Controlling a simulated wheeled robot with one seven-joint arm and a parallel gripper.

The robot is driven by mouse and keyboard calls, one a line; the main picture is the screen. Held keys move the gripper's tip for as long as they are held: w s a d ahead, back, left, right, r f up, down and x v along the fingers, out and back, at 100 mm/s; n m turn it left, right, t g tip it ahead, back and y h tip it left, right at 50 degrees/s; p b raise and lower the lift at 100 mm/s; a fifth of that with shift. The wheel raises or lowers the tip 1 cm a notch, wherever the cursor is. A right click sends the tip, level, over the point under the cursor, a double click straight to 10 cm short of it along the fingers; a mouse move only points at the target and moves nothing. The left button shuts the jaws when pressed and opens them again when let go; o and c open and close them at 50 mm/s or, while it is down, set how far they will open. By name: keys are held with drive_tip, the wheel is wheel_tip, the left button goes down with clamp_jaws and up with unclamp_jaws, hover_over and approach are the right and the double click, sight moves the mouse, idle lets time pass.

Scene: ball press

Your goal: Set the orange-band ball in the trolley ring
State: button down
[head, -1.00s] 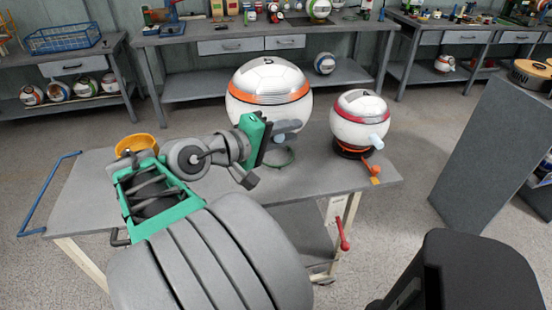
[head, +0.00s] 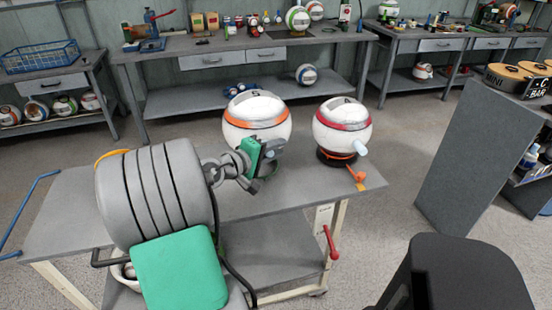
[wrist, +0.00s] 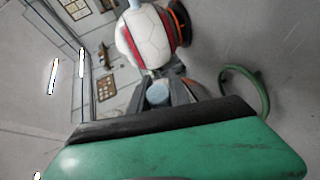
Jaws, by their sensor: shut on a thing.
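The white orange-band ball (head: 257,112) is above the left-centre of the grey trolley top (head: 300,197), left of the red-band ball. My gripper (head: 268,152) is at its near side, shut on its pale blue peg, which shows between the fingers in the wrist view (wrist: 157,93). I cannot tell whether the ball touches the ring.
The red-band ball (head: 342,125) sits in a black and orange holder with an orange lever (head: 357,177) in front. A yellow ring (head: 108,156) is partly hidden behind my arm. A red lever (head: 330,243) hangs at the trolley's front. A grey panel (head: 470,155) stands right.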

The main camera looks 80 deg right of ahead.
drive_tip(key=shift+f, duration=1.4)
drive_tip(key=shift+f+b, duration=0.4)
drive_tip(key=shift+f, duration=0.05)
drive_tip(key=c, duration=1.2)
unclamp_jaws()
drive_tip(key=shift+c, duration=0.2)
